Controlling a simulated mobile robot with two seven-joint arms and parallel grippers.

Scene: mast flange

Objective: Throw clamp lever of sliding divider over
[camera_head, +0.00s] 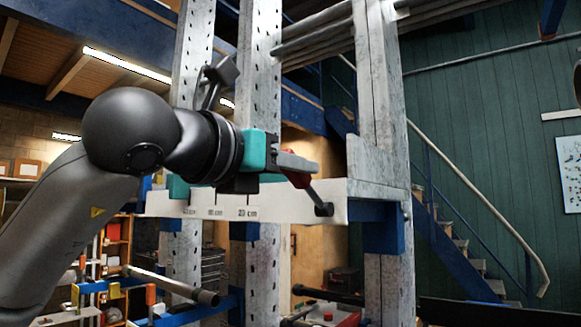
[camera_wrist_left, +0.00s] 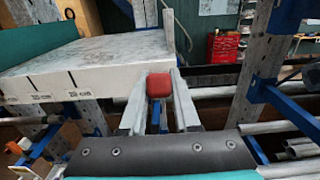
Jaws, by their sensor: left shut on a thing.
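My left gripper (camera_head: 301,172) is in front of a pale beam (camera_head: 270,207) that carries centimetre marks. It is shut on the red grip of the clamp lever (camera_head: 317,196). The lever's grey rod slants down and right from the jaws to a dark round end at the beam's right end. In the left wrist view the red grip (camera_wrist_left: 159,84) sits between the two grey fingers (camera_wrist_left: 160,103), beside the beam's end face. The fingers hide part of the grip. I cannot tell which part is the sliding divider. My right gripper is not in view.
Perforated steel uprights (camera_head: 258,75) stand behind my left arm, and another upright (camera_head: 383,90) stands right of the lever. Pale bars (camera_head: 315,35) lie above. Blue arms and a dark-ended tube (camera_head: 180,288) stick out below. Open room lies right of the rack, before a staircase.

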